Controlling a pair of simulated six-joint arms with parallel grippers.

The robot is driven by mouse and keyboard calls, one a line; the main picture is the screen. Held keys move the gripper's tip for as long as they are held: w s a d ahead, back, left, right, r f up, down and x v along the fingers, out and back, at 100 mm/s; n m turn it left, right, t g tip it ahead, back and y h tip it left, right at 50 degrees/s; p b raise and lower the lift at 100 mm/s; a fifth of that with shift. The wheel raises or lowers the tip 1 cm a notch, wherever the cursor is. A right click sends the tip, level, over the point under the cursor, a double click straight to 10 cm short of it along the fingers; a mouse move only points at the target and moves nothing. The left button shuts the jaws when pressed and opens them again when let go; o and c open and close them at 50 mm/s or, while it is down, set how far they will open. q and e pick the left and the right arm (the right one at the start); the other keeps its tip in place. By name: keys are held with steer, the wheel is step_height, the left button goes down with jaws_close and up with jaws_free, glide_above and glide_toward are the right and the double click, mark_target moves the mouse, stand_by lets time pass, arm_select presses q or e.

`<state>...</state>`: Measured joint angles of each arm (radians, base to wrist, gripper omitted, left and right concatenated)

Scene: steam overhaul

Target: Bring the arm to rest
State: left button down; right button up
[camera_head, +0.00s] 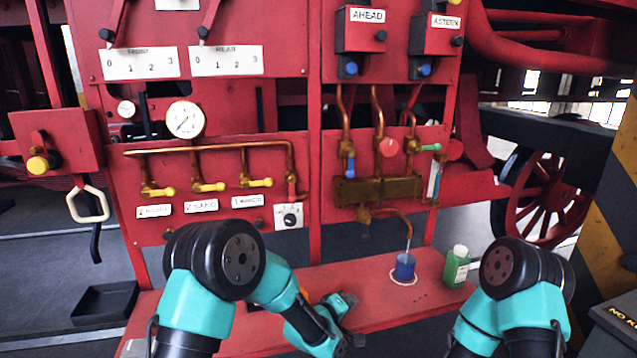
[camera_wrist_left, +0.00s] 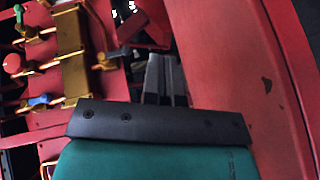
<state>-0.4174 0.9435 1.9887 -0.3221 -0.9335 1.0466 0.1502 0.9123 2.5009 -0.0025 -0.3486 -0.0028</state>
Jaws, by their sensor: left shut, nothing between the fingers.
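My left gripper (camera_head: 346,303) is low over the red bench, in front of the panel. In the left wrist view its two grey fingers (camera_wrist_left: 165,78) lie close together, with nothing seen between them. The teal and black links of my left arm hide part of the bench. My right arm shows at the lower right of the head view, folded low, but its gripper is outside the picture.
The red bench (camera_head: 385,317) holds a blue cup (camera_head: 404,267) under the spout and a green bottle (camera_head: 456,266) beside it. The panel has brass valves (camera_head: 378,190) and a gauge (camera_head: 185,119). A black tray (camera_head: 104,303) lies at left.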

arm_select(q)
steer(key=s+a+f+m+g+y, duration=0.2)
steer(key=s+a+f+m+g, duration=0.15)
steer(key=s+f, duration=0.4)
steer(key=s+a+f+g+y, duration=0.1)
steer(key=s+a+f+y, duration=0.15)
steer(key=a+f, duration=0.35)
steer(key=s+a+f+g+y, duration=0.1)
steer(key=s+a+f, duration=0.25)
steer(key=a, duration=0.45)
steer(key=s+a+f+g+y, duration=0.1)
steer(key=s+a+f+g, duration=0.1)
steer(key=s+a, duration=0.5)
steer(key=s+a+f+g+y, duration=0.1)
steer(key=s+a+f+g, duration=0.2)
steer(key=s+a, duration=0.5)
steer(key=s+f, duration=0.1)
steer(key=s, duration=0.2)
steer(key=shift+f, duration=0.15)
